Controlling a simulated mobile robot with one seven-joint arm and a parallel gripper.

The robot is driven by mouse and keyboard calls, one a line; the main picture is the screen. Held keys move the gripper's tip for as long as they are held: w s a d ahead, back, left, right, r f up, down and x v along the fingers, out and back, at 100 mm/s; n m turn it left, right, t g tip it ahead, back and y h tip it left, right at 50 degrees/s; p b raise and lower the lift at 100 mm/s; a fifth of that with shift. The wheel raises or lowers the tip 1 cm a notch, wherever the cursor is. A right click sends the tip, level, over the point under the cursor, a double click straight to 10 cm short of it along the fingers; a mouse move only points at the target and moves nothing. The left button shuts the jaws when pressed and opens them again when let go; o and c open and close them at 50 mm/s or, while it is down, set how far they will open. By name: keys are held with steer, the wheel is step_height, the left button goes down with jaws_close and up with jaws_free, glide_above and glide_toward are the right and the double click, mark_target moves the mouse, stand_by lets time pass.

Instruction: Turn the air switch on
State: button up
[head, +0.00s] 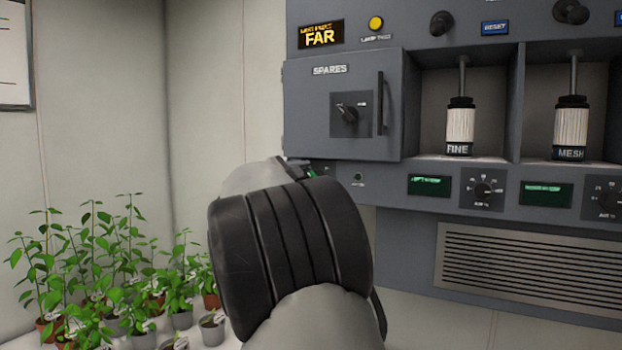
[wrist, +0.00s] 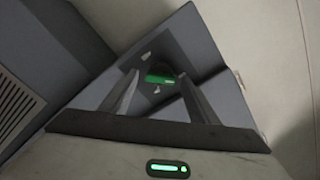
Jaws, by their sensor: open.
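My gripper (wrist: 158,86) is open, with one finger on each side of the green piece. I cannot tell whether the fingers touch it. In the head view my arm hides most of the gripper and the switch. A bit of green (head: 311,172) shows just past my wrist, at the lower left of the grey cabinet (head: 340,188).
A small round indicator (head: 357,177) sits right of my wrist. Above is the SPARES door (head: 315,95) with a rotary knob (head: 347,114) and a dark handle (head: 381,103). Dial knobs (head: 483,188) and FINE and MESH canisters (head: 460,126) are to the right. Potted plants (head: 110,265) stand lower left.

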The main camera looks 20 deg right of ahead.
steer(key=c, duration=1)
steer(key=shift+c, duration=0.2)
steer(key=shift+f+m+b, duration=0.15)
steer(key=shift+m+b, duration=1)
steer(key=shift+m, duration=1.8)
steer(key=shift+f+m+b, duration=0.15)
steer(key=shift+m+b, duration=1.05)
steer(key=shift+m, duration=1.8)
steer(key=shift+f+m+b, duration=0.15)
steer(key=shift+m+b, duration=1)
steer(key=shift+m, duration=1.8)
